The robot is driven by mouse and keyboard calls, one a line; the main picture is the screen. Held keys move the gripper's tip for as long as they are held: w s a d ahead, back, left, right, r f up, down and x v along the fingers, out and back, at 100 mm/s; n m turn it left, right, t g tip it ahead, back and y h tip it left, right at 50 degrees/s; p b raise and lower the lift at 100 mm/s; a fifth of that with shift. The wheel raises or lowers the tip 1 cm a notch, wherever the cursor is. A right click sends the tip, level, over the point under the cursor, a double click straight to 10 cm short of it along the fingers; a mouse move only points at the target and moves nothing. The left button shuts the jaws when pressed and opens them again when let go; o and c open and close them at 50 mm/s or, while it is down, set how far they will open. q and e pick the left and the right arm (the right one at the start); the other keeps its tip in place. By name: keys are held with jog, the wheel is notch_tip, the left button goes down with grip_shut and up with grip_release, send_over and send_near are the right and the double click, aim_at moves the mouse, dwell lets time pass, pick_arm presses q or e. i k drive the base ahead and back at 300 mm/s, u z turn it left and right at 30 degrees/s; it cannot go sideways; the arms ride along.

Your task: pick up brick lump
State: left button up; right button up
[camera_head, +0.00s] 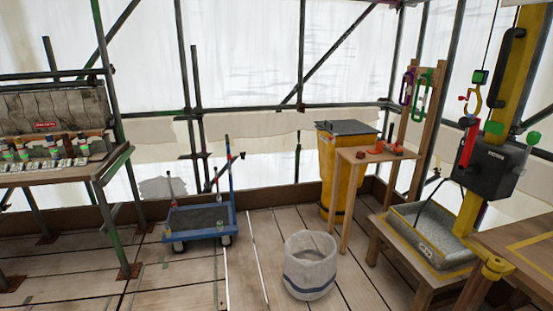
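Small orange-red lumps (395,150) lie on top of a narrow wooden stand (362,156) right of centre; they look like brick pieces, but they are too small to tell apart clearly. Neither of my grippers shows in the head view, and nothing is seen touching the lumps.
A yellow bin (327,180) with a dark lid stands behind the stand. A whitish tub (310,268) and a blue cart (198,238) stand on the plank floor. A bench with jars (82,148) is left; a yellow hoist post (497,130) and grey tray (427,245) are right.

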aim_at(361, 154)
jog(key=k, duration=0.2)
jog(key=u, duration=0.45)
jog(key=i, duration=1.6)
jog(key=z, duration=1.15)
jog(key=i, duration=1)
jog(key=z, duration=1.4)
jog(key=i, duration=0.2)
jog(key=z, duration=0.05)
